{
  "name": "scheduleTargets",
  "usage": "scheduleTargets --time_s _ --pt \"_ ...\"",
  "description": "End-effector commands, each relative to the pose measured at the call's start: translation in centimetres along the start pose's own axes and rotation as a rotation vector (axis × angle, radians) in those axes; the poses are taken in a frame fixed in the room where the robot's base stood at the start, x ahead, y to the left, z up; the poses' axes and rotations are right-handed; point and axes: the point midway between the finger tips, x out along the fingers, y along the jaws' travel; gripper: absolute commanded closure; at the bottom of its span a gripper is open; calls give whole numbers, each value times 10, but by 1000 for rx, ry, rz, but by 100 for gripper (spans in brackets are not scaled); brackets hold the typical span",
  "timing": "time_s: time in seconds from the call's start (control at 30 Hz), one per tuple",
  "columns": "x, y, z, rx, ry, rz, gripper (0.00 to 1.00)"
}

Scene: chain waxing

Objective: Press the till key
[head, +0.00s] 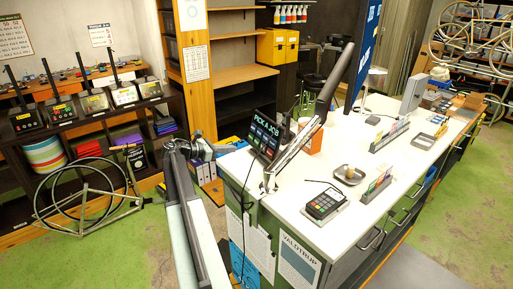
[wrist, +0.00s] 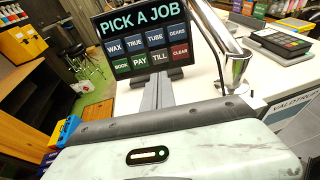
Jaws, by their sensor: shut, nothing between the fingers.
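The till key (wrist: 160,58) is a dark key marked TILL in the lower row of a black touch screen (wrist: 104,75). It lies between PAY (wrist: 140,62) and the red CLEAR key (wrist: 180,52). The screen, headed PICK A JOB, also shows in the head view (head: 266,122), tilted on the near left end of the white counter. My gripper (wrist: 158,80) is shut and empty, pointing at the screen. Its tips show just below the TILL key in the wrist view. In the head view my gripper (head: 233,148) is left of the screen, seemingly with a small gap.
A metal post (wrist: 235,68) stands close to the right of the screen. A card terminal (head: 324,204) lies further right on the white counter (head: 300,185). Dark shelves (head: 80,130) and a bicycle frame are at left; green floor lies between.

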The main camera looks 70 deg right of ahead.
Motion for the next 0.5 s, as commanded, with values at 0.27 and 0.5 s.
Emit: scheduleTargets --time_s 0.27,0.5 --pt "7 0 -2 0 1 0 100" --pt "54 1 -4 2 1 -1 100"
